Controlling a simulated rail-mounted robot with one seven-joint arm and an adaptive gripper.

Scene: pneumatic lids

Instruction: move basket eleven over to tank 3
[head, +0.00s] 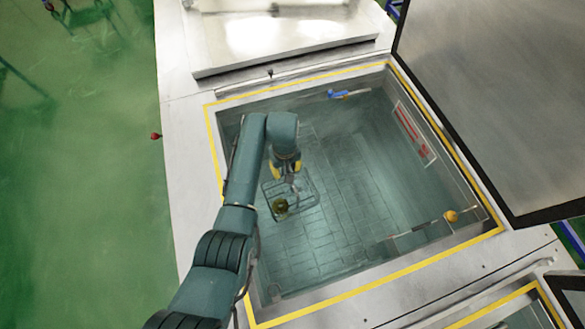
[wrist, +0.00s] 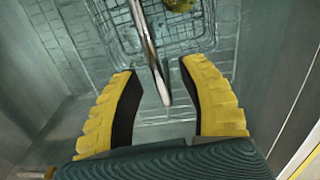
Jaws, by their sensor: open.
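A wire basket (head: 302,201) sits low inside the open tank (head: 345,238), on its left side. A dark yellow-green round item (head: 280,206) lies in it. In the wrist view the basket's mesh (wrist: 125,32) shows at the top, with the round item (wrist: 180,4) at the top edge. A thin metal bar, the basket's handle (wrist: 150,50), reaches between my fingers. My gripper (wrist: 160,80) is open with yellow fingers on both sides of the handle, apart from it. In the head view my gripper (head: 285,172) is over the basket's far end. No basket or tank number is readable.
A raised lid (head: 500,90) stands on the right of the tank. A closed metal lid (head: 285,40) covers the tank behind. A blue-ended probe (head: 345,94) and a yellow-ball float (head: 450,216) stick out from the tank walls. Another tank edge (head: 510,305) shows at lower right.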

